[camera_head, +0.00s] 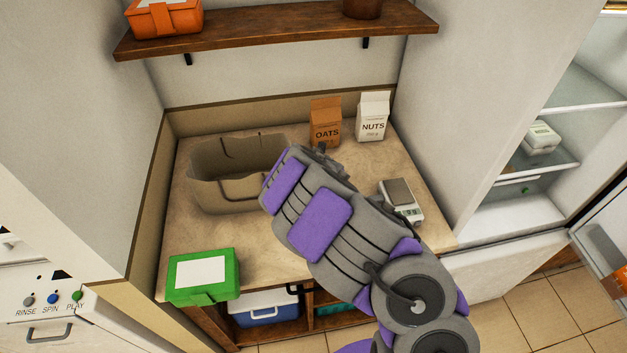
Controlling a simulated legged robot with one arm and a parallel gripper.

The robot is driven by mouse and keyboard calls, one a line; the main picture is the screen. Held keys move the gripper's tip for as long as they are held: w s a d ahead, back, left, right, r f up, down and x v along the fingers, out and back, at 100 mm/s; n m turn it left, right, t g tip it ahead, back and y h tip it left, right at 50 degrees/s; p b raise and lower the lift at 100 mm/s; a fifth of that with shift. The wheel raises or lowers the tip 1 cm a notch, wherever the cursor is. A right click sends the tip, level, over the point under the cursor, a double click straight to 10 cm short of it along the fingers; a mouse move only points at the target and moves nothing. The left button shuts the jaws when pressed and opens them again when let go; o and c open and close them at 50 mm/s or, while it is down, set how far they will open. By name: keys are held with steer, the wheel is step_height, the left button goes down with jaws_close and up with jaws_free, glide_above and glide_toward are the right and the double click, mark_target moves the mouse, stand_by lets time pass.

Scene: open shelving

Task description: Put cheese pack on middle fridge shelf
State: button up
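A white pack with a greenish label (540,137) sits on a shelf inside the open fridge at the right; its label is too small to read, so I cannot tell if it is the cheese pack. The fridge shelf (562,167) under it is pale, with another shelf (590,103) above and the white fridge floor below. My arm reaches over the counter from the lower right. My gripper (322,148) is at its far end, above the counter and well left of the fridge; my arm mostly hides it, and its fingers cannot be made out.
The counter (265,252) holds a beige basket (215,190), oats (325,121) and nuts (373,117) cartons, a scale (402,200) and a green box (204,275). A wooden shelf (270,35) hangs above. The fridge door (606,240) stands open at the right edge.

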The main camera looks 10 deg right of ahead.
steer(key=shift+w+a+f, duration=0.1)
steer(key=shift+w+f, duration=0.25)
steer(key=shift+d, duration=0.5)
steer(key=shift+c, duration=0.3)
steer(key=c, duration=0.3)
steer(key=shift+a, duration=0.35)
steer(key=c, duration=0.6)
steer(key=shift+d, duration=0.1)
steer(key=c, duration=0.3)
steer(key=shift+d, duration=0.1)
steer(key=shift+c, duration=0.2)
steer(key=shift+r, duration=0.15)
